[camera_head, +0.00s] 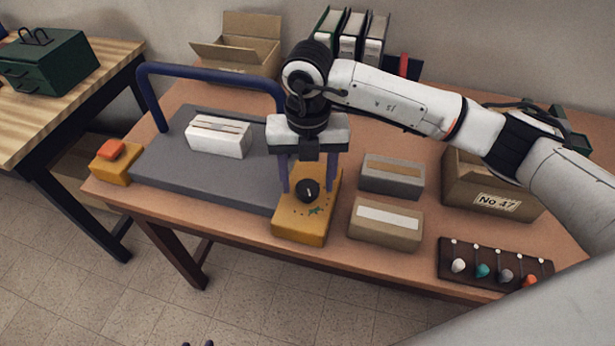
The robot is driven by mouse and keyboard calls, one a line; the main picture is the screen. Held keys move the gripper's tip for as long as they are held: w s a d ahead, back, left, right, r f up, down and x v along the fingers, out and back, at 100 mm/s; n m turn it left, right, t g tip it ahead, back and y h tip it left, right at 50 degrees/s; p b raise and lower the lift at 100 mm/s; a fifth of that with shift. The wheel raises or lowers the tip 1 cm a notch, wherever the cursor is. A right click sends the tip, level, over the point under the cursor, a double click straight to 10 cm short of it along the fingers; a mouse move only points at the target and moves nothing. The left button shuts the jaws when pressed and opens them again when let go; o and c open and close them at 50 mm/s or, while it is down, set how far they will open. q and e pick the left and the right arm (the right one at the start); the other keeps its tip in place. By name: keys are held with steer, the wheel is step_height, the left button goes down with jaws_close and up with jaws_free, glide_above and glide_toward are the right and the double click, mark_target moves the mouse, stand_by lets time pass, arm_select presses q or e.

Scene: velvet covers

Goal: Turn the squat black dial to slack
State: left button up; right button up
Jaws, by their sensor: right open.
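The squat black dial (307,190) sits on top of a yellow box (302,226) near the front of the brown table, with a pale pointer line on it. Small dark and green marks show on the box face near the dial; I cannot read them. My right gripper (307,188) comes down from above, its two bluish fingers on either side of the dial. It is open, and I cannot tell whether a finger touches the dial. My left gripper is not clearly in view; only two small dark tips show at the bottom edge.
A grey slab with a blue bar (160,172) holds a white box (219,138) to the left. An orange-topped yellow block (112,163) stands at the left corner. Two boxes (385,222), a carton (490,190) and a dark rack of coloured knobs (494,265) stand right.

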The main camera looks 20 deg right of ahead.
steer(key=shift+f, duration=0.35)
steer(key=c, duration=1)
steer(key=shift+c, duration=0.2)
